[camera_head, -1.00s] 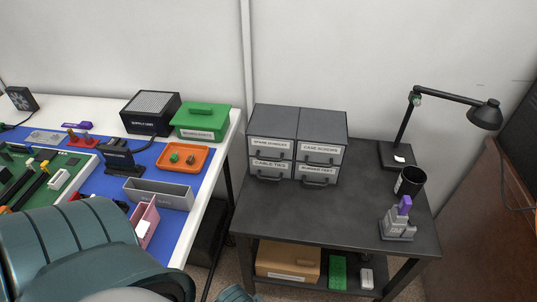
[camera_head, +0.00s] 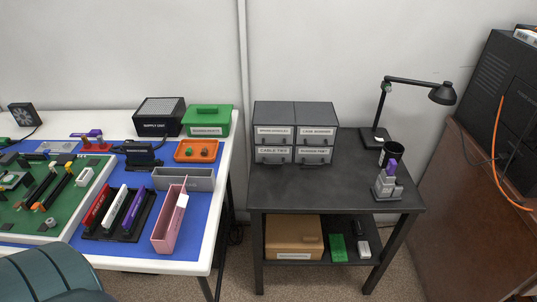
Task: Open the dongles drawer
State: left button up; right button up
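A dark grey cabinet (camera_head: 294,113) with several drawers in two rows stands on the black side table (camera_head: 330,190). The top left drawer (camera_head: 273,136) has a white label that is too small to read surely; it may be the dongles one. The top right drawer (camera_head: 315,136) appears to read case screws. The bottom left drawer (camera_head: 273,154) reads cable ties, and the bottom right drawer (camera_head: 313,155) seems to read rubber feet. All the drawers look shut, with dark handles on their fronts.
A cardboard box (camera_head: 293,238) is on the lower shelf. A white table (camera_head: 222,205) with trays and parts is left. The tabletop before the drawers is clear.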

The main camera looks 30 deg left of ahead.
aim_at(267, 136)
jog(key=u, duration=1.6)
jog(key=l, duration=1.15)
jog(key=i, duration=0.05)
